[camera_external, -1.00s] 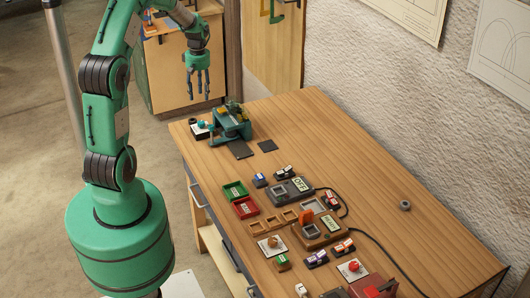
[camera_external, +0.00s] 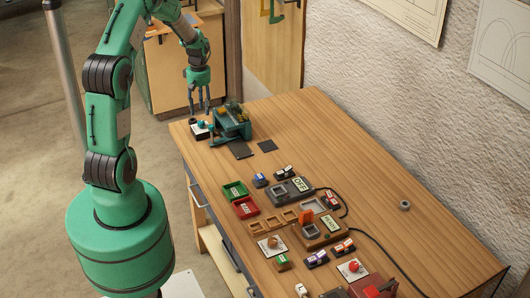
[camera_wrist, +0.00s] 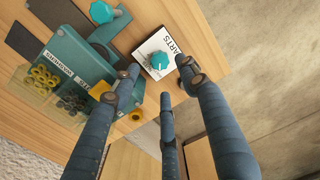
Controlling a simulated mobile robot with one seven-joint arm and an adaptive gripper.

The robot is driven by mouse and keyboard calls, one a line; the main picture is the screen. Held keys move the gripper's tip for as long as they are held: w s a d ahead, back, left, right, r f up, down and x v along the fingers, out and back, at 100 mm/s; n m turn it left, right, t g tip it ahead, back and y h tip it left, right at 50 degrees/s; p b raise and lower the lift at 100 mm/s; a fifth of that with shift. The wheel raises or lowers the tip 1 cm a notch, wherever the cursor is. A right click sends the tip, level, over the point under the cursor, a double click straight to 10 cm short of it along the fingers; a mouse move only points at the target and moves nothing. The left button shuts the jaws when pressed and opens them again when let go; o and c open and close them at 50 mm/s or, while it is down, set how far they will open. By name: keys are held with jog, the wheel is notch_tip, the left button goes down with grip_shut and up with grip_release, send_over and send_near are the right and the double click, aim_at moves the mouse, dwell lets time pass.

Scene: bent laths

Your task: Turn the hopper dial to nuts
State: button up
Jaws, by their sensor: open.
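The hopper dial is a teal knob (camera_wrist: 159,60) on a white plate printed "PARTS" (camera_wrist: 150,45); the knob also shows in the external view (camera_external: 201,124). The teal hopper (camera_wrist: 88,62) stands beside it, and also shows in the external view (camera_external: 232,122). No finger clearly touches the knob. Where its pointer aims is unclear.
Dark flat plates (camera_external: 240,149) lie by the hopper. Green (camera_external: 235,190) and red (camera_external: 245,208) trays and several devices lie further along the bench. The bench's right half is mostly clear.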

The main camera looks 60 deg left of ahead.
aim_at(201, 122)
jog(key=shift+s+f, duration=0.1)
jog(key=shift+f, duration=3.1)
jog(key=shift+c, duration=0.5)
grip_shut()
